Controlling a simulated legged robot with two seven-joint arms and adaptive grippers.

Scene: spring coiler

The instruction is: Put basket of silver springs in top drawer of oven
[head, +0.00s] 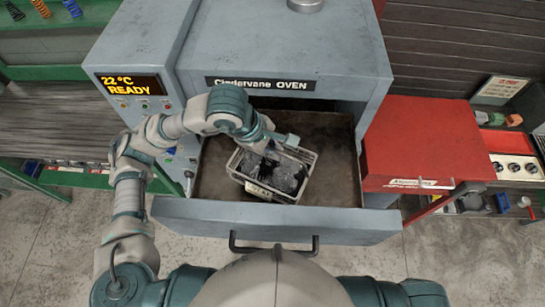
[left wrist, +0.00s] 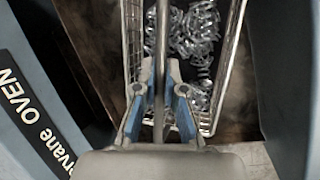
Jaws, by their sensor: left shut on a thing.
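The wire basket (head: 246,181) of silver springs (head: 285,176) is inside the open top drawer (head: 330,222) of the oven (head: 285,45), turned at an angle to its walls. I cannot tell whether the basket rests on the drawer floor or hangs just above it. My left gripper (head: 270,153) reaches over the basket from the left and is shut on its handle. In the left wrist view, the gripper fingers (left wrist: 158,80) close on a thin bar above the springs (left wrist: 200,40), with the basket rim (left wrist: 233,45) beyond. My right gripper is out of view.
The oven's display (head: 130,84) reads 22 °C READY. A red cabinet (head: 420,145) stands close to the right of the drawer. The drawer's dark floor (head: 335,175) is bare to the right of the basket. The drawer handle (head: 275,246) faces me.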

